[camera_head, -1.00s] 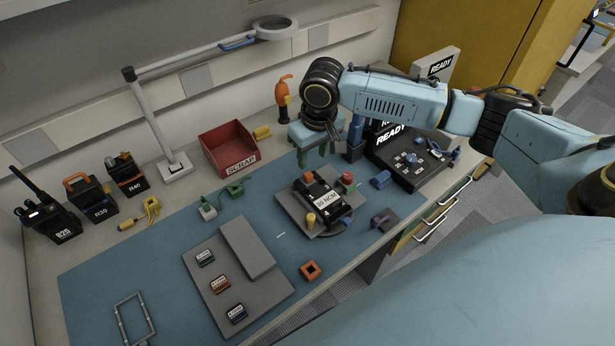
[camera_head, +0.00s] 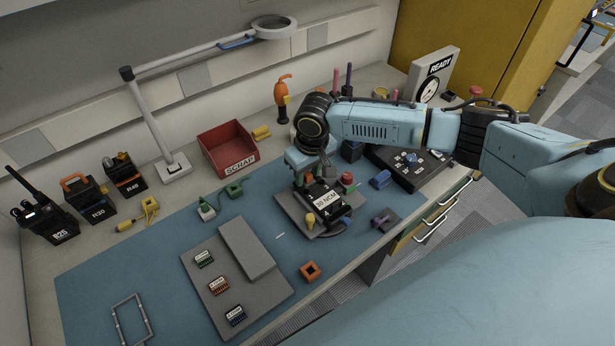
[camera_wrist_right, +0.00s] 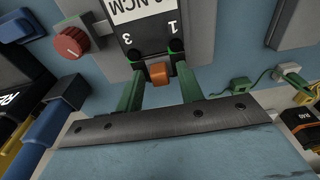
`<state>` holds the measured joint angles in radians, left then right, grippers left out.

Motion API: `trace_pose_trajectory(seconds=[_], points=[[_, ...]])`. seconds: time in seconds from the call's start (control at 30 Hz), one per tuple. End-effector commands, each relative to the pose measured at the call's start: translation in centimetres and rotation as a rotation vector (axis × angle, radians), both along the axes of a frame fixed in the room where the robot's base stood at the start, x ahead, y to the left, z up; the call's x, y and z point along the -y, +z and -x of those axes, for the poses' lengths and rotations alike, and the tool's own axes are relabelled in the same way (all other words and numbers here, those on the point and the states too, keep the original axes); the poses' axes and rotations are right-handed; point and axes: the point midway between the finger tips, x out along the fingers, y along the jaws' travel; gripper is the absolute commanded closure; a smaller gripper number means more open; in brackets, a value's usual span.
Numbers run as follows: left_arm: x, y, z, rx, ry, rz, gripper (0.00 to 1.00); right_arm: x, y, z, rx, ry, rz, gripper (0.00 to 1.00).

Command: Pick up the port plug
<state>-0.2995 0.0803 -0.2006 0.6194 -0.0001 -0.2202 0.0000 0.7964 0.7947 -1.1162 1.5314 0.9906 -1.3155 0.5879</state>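A small orange plug (camera_wrist_right: 158,72) sits at the end of the black radio (camera_wrist_right: 150,28), below the marks 3 and 1; it looks like the port plug. In the head view the radio (camera_head: 325,199) lies on a grey fixture plate (camera_head: 292,212), and my right arm hides the plug. My right gripper (camera_wrist_right: 161,78) is open, its green fingers on either side of the plug with gaps showing. Contact with the radio cannot be told. In the head view the right gripper (camera_head: 303,184) is over the radio's far end. My left gripper is not in view.
A red knob (camera_head: 347,178) and a yellow peg (camera_head: 310,220) stand beside the radio. A red scrap bin (camera_head: 228,150) is behind, a black console (camera_head: 412,172) to the right. A grey tray (camera_head: 205,285) with small connectors and an orange square part (camera_head: 311,271) lie in front.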

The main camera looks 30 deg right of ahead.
Motion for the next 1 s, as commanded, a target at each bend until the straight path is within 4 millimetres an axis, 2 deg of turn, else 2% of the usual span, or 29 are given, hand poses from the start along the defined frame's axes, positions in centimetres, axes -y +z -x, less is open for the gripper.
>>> trace_pose_trajectory(seconds=[0.03, 0.27, 0.53, 0.63, 1.0], points=[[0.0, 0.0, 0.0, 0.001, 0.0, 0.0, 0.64, 0.0, 0.0, 0.0, 0.0, 0.0, 0.0, 0.69], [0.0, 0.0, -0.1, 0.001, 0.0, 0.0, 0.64, 0.0, 0.0, 0.0, 0.0, -0.001, 0.0, 1.0], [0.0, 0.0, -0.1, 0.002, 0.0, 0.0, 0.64, 0.0, 0.2, 0.0, 0.0, -0.001, 0.0, 1.0], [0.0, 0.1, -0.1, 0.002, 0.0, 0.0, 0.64, 0.0, 1.1, -0.1, 0.002, -0.001, 0.0, 1.0], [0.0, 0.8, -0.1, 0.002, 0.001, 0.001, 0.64, 0.0, 8.1, -0.1, 0.003, -0.001, 0.0, 1.0]])
